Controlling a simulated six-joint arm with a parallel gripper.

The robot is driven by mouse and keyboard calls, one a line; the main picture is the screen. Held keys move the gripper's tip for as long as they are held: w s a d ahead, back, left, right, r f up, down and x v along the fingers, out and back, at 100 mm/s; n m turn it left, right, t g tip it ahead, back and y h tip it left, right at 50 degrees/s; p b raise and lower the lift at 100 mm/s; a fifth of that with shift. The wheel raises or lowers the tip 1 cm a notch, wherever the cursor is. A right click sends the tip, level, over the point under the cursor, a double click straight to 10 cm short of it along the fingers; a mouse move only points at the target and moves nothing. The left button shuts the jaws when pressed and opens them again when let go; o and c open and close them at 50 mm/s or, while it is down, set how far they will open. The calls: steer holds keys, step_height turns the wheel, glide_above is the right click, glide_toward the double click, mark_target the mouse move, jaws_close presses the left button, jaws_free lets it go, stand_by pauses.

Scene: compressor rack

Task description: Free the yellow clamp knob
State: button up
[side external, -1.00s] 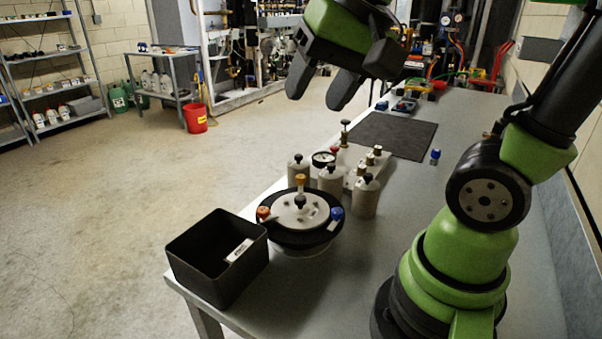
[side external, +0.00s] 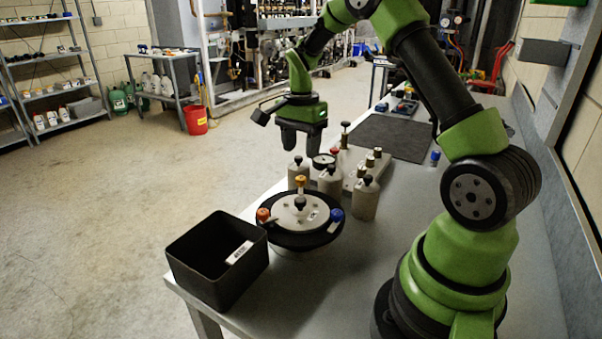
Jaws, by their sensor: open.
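The yellow clamp knob (side external: 300,181) stands upright at the far side of the round black-rimmed plate (side external: 270,234), which has a pale disc on top. An orange-red knob (side external: 263,214) is at the plate's left and a blue knob (side external: 337,214) at its right. A black-topped knob (side external: 300,203) is at the centre. My gripper (side external: 301,150) points down, open and empty, with its two dark fingers apart. It appears above the yellow knob and near the bottles behind it. The exact gap is hard to judge from this view.
Several pale bottles (side external: 365,202) with dark tops stand close behind and right of the plate, near a gauge (side external: 322,160) and a pale fitting block. A black open bin (side external: 208,285) sits at the table's front left corner. A dark mat (side external: 390,140) lies farther back, mostly bare.

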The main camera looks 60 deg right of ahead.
mark_target(301, 177)
step_height(301, 177, down, 7)
stand_by(0.3)
steer(key=c, duration=0.9)
